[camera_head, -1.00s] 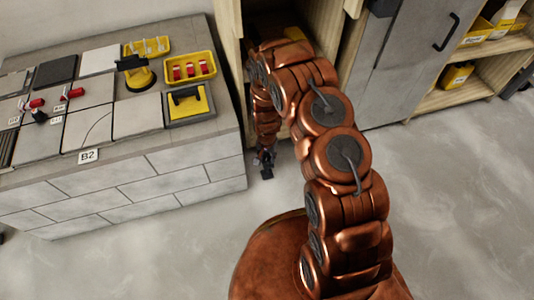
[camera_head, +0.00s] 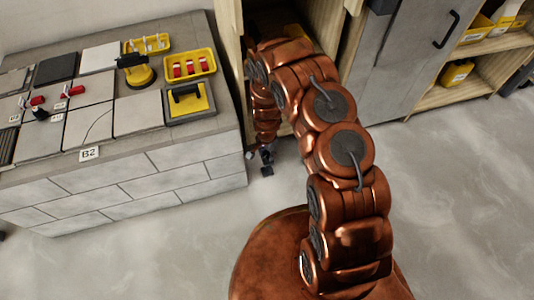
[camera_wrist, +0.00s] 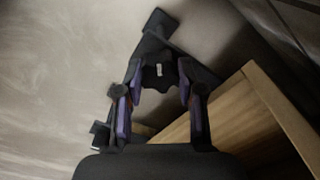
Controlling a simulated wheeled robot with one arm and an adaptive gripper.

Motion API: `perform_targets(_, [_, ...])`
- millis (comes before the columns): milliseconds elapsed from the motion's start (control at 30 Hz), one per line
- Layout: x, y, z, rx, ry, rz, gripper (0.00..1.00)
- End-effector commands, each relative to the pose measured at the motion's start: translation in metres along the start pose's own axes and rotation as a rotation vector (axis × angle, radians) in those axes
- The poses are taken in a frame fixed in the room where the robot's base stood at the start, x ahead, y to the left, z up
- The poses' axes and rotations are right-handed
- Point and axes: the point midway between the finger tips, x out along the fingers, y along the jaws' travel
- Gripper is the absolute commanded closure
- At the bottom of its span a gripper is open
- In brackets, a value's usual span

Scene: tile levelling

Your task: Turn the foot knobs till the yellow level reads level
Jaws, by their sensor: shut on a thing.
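My gripper (camera_wrist: 160,80) is shut on a black knob (camera_wrist: 158,73) with a small white mark, between its fingertips in the wrist view. In the head view my gripper (camera_head: 267,165) is small and low, just above the floor at the foot of an open wooden cabinet (camera_head: 229,30). The knob cannot be made out there. The cabinet's pale wooden edge (camera_wrist: 225,115) lies right beside the gripper in the wrist view. My arm hides much of the cabinet front. I cannot make out the yellow level or its bubble in either view.
A tiled bench (camera_head: 150,185) stands left of the cabinet, bearing tiles, a yellow tray (camera_head: 190,66) and a yellow-and-black tool (camera_head: 137,70). A grey cabinet door (camera_head: 415,55) and shelves with yellow bins (camera_head: 458,72) are at right. The floor (camera_head: 450,200) is clear.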

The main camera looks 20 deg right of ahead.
Motion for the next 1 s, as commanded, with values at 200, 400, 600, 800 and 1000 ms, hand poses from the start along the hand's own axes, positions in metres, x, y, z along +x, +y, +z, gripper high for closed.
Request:
perform_targets(200, [0.001,0.000,0.001,-0.002,0.000,0.001,0.52])
perform_targets(400, [0.001,0.000,0.000,-0.002,0.000,0.000,0.37])
perform_targets(600, [0.000,0.000,0.000,-0.002,0.000,0.000,0.37])
perform_targets(800, [-0.006,0.000,0.000,-0.002,0.001,0.000,0.37])
perform_targets(1000, [-0.029,-0.001,0.000,-0.003,0.003,-0.002,0.37])
